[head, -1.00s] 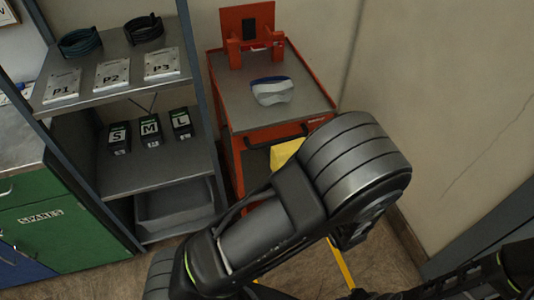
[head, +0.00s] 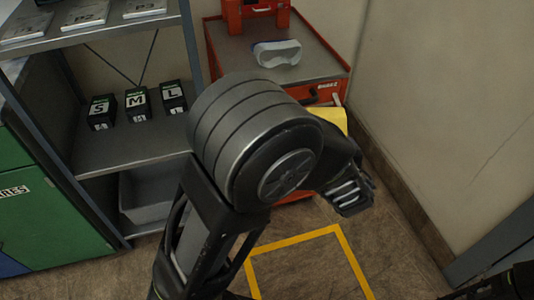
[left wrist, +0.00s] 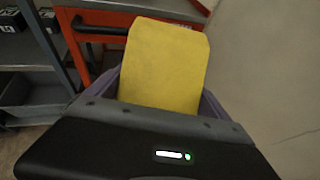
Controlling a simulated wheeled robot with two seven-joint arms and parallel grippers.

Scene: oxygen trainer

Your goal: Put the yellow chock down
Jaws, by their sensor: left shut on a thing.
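The yellow chock (left wrist: 165,65) stands up between the jaws of my left gripper (left wrist: 163,98) in the left wrist view. The jaws are shut on it, with a purple-grey finger at each side. In the head view a yellow corner of the chock (head: 341,118) shows behind my left wrist, in front of the red cart's side. My left arm hides most of it and the gripper there. My right gripper's fingers do not show; only dark parts of my own appear at the lower right edge.
A yellow outline (head: 292,240) marks the brown floor, with bare floor inside. The red cart (head: 328,90) bears a grey-white goggle-like item (head: 277,52). A shelf (head: 140,150) with S, M and L boxes stands left. A wall closes the right.

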